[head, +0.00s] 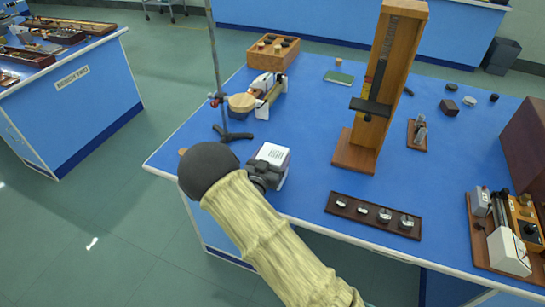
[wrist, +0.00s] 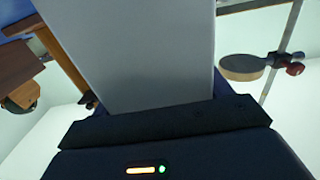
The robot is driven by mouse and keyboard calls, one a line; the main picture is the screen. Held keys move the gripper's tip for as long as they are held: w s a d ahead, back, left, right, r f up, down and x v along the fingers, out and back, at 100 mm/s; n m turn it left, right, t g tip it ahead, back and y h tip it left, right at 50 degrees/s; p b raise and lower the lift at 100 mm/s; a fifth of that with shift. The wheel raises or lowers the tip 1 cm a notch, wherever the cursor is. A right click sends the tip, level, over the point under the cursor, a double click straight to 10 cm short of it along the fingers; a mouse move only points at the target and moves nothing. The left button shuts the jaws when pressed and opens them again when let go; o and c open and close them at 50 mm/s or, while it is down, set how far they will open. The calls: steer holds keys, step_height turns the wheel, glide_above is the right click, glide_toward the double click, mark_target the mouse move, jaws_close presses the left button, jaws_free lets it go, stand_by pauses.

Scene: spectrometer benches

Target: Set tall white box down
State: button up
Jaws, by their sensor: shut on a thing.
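The tall white box (head: 274,155) is near the front left of the blue bench in the head view, with dark marks on its top. My gripper (head: 259,182) is shut on it from the near side and partly hidden by my arm. In the wrist view the box (wrist: 135,50) fills the middle as a plain grey-white face, rising from the dark jaws (wrist: 170,115). The box's lower end is largely hidden, so I cannot tell whether it touches the bench top.
A ring stand (head: 219,80) with a round wooden piece (head: 242,103) stands behind and left of the box. A tall wooden instrument (head: 388,60) stands to the right. A dark tray of weights (head: 374,216) lies at front right. Bare blue bench (head: 313,150) lies between.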

steer(key=shift+f, duration=0.15)
steer(key=o, duration=1.3)
steer(key=b+v, duration=0.2)
steer(key=v, duration=1)
